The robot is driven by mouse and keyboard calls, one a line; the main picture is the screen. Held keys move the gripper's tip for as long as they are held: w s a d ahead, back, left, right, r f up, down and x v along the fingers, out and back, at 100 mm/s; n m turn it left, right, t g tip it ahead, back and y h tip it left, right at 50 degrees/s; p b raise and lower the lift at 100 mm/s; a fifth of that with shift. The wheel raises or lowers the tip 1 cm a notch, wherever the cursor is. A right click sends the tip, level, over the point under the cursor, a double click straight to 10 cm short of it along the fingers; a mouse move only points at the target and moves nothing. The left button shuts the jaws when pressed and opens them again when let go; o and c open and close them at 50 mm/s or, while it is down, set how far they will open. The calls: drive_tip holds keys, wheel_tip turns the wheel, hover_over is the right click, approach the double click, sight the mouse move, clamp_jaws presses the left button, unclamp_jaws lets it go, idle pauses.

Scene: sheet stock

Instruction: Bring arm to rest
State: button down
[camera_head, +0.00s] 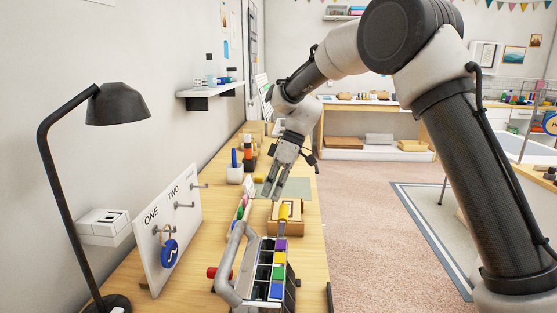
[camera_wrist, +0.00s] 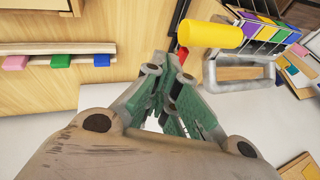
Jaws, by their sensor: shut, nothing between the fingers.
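My gripper (camera_head: 276,194) is shut and empty, pointing down over the far part of the wooden workbench (camera_head: 312,262). Its fingers (camera_wrist: 172,85) show closed together in the wrist view. A yellow cylinder (camera_head: 284,211) stands at a wooden block (camera_head: 287,226) just below and right of the fingertips in the head view. The yellow cylinder (camera_wrist: 212,35) also shows beside the fingers in the wrist view, apart from them as far as I can tell. My arm is bent, reaching from the right side over the bench.
A caddy (camera_head: 262,272) with coloured compartments and a grey handle stands at the near bench. A hook board (camera_head: 168,232) marked ONE and TWO and a black lamp (camera_head: 117,104) are at left. A wall shelf (camera_head: 211,89) is beyond. The carpet (camera_head: 365,230) right of the bench is clear.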

drive_tip(key=s+d+r+m+t+h, duration=0.1)
drive_tip(key=s+d+r+m+t, duration=0.35)
drive_tip(key=d, duration=0.85)
drive_tip(key=s+d+r+m+t+h, duration=0.1)
drive_tip(key=s+d+r+m, duration=0.55)
drive_tip(key=d, duration=0.65)
drive_tip(key=s+d+m+t+h, duration=0.1)
drive_tip(key=s+d+m, duration=0.1)
drive_tip(key=s+d, duration=0.4)
drive_tip(key=s+d+f+m+t+h, duration=0.1)
drive_tip(key=s+d+m, duration=0.1)
drive_tip(key=s+d, duration=0.4)
drive_tip(key=s, duration=0.5)
drive_tip(key=shift+s+f+m, duration=0.15)
drive_tip(key=shift+m, duration=0.25)
